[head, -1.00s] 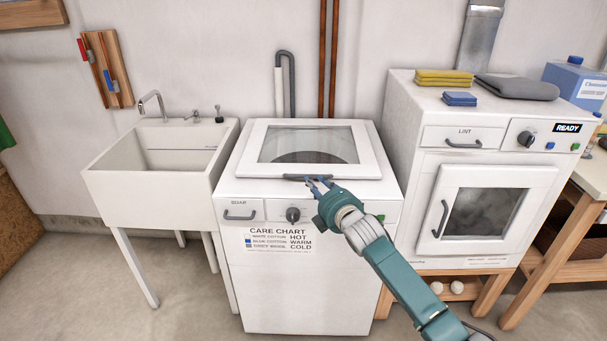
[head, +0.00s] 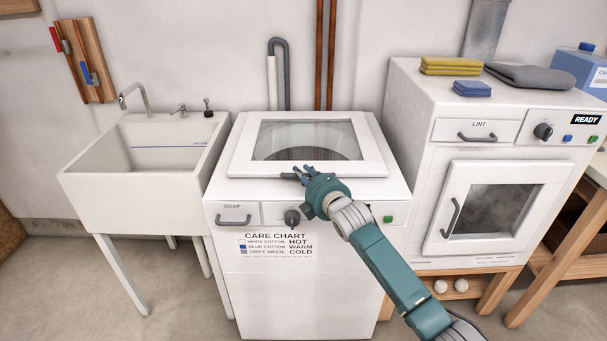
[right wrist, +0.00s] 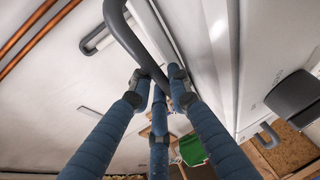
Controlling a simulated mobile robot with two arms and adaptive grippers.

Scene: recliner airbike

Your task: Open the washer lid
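The white washer (head: 272,290) stands in the middle of the head view. Its lid (head: 238,160), with a glass window, lies flat on top. My right gripper (head: 292,174) is at the lid's front edge and covers much of the dark lid handle there. In the right wrist view, the grey handle bar (right wrist: 133,38) runs down between the fingertips of my right gripper (right wrist: 158,84). The blue fingers stand apart on either side of the bar; whether they press on it is not clear. My left gripper is not in view.
A white sink (head: 105,195) stands left of the washer. A taller dryer (head: 420,150) stands close on the right, with yellow cloths (head: 450,66) on top. The washer's soap drawer (head: 233,215) and dark knob (head: 292,217) are just below the lid. A grey pipe (head: 285,75) rises behind it.

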